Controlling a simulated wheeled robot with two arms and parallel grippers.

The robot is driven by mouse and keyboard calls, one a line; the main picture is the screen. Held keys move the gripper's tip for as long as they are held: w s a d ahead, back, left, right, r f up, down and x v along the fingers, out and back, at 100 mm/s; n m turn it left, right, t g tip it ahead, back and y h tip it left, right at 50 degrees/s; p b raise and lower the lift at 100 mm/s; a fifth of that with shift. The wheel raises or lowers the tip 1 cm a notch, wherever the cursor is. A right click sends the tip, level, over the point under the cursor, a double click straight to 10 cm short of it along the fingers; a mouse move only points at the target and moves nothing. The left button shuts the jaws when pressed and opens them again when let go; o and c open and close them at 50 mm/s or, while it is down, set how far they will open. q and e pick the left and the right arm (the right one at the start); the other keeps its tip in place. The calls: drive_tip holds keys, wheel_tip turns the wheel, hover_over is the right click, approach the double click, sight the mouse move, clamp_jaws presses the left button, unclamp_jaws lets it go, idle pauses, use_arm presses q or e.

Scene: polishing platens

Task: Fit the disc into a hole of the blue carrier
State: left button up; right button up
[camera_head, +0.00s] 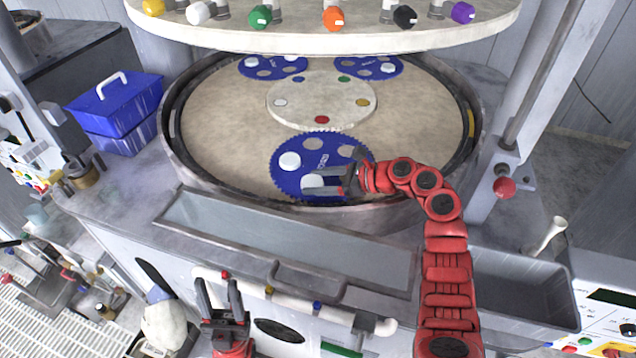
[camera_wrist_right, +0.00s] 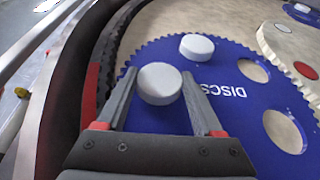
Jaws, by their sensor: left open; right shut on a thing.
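The blue carrier (camera_head: 283,180) is a toothed disc lying at the front of the big round platen. It also fills much of the right wrist view (camera_wrist_right: 222,92). My right gripper (camera_head: 311,182) is over its front part, shut on a white disc (camera_wrist_right: 159,84). The disc lies flat between the fingertips, over or on the carrier; I cannot tell whether it touches or sits in a hole. A second white disc (camera_head: 289,161) sits in the carrier's left part. Two holes, one at the back (camera_head: 313,143) and one at right (camera_head: 345,152), look empty. My left gripper (camera_head: 221,290) is open and empty, low in front of the machine.
Two more blue carriers (camera_head: 272,66) (camera_head: 375,68) lie at the back of the platen (camera_head: 215,125). A pale centre plate (camera_head: 320,88) has coloured spots. The raised rim (camera_head: 185,165) surrounds everything. An upper plate (camera_head: 330,38) with coloured knobs hangs above. A blue box (camera_head: 115,105) stands left.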

drive_tip(key=shift+s+f, duration=0.2)
drive_tip(key=shift+f, duration=0.5)
drive_tip(key=o, duration=1.4)
drive_tip(key=shift+o, duration=0.3)
drive_tip(key=shift+r+p, duration=0.5)
drive_tip(key=shift+p, duration=0.4)
drive_tip(key=shift+s+d, duration=0.1)
drive_tip(key=shift+d, duration=0.25)
drive_tip(key=b+v, duration=0.2)
drive_tip(key=v, duration=0.4)
drive_tip(key=shift+r+b, duration=0.2)
drive_tip(key=shift+b, duration=0.15)
drive_tip(key=shift+d+r, duration=0.3)
drive_tip(key=shift+r, duration=0.1)
